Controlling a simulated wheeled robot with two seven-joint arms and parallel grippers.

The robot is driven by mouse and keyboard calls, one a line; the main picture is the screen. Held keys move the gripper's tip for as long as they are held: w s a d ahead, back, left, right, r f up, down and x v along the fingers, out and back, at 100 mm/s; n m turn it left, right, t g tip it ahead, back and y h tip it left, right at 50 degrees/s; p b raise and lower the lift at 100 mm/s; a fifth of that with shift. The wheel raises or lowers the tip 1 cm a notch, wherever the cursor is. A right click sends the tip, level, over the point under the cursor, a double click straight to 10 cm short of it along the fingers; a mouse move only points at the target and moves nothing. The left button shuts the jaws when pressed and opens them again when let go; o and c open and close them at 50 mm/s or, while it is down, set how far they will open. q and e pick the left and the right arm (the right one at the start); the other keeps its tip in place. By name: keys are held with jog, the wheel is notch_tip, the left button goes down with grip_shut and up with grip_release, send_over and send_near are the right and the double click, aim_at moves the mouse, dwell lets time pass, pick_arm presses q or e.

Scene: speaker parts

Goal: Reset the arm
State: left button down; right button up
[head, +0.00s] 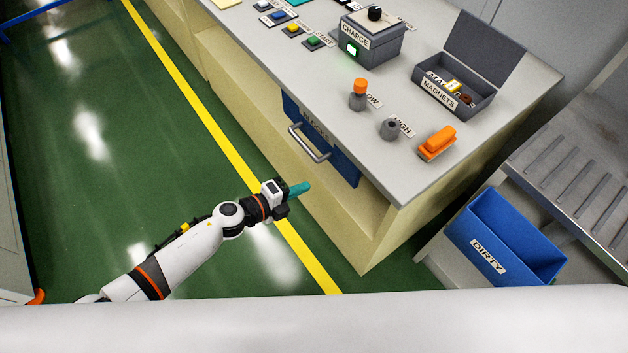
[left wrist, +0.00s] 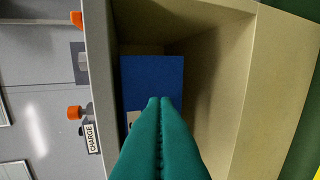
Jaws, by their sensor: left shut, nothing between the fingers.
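My left gripper (head: 300,189) has teal fingers and is shut and empty. In the head view it is stretched out over the green floor, just in front of the workbench, near the blue drawer front (head: 318,138) with its metal handle (head: 309,143). In the left wrist view the closed teal fingers (left wrist: 159,102) point toward the blue drawer front (left wrist: 150,75), which sits in the beige bench frame. A gap between fingers and drawer cannot be judged. My right gripper is in neither view.
The bench top (head: 360,150) carries a grey CHARGE box (head: 370,45) with a green light, an open MAGNETS box (head: 455,85), an orange-topped knob (head: 359,94), a grey cylinder (head: 390,128) and an orange part (head: 437,143). A blue DIRTY bin (head: 505,235) stands right. Green floor (head: 110,170) lies free at left.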

pick_arm(q)
jog(key=s+a+f+n+y, duration=0.55)
jog(key=a+f+n, duration=0.35)
jog(key=f, duration=0.2)
jog(key=s+a+f+n+y, duration=0.4)
jog(key=s+a+f+n, duration=0.2)
jog(key=a+f+n, duration=0.45)
jog(key=s+a+f+n+g+y, duration=0.1)
jog(key=s+f+n+g, duration=0.2)
jog(key=s, duration=1.1)
jog(key=s+a+f+n+g+y, duration=0.1)
jog(key=s+f+n+g, duration=0.3)
jog(key=s+f, duration=0.5)
jog(key=s, duration=0.6)
jog(key=shift+w+y, duration=0.15)
jog(key=shift+y, duration=0.1)
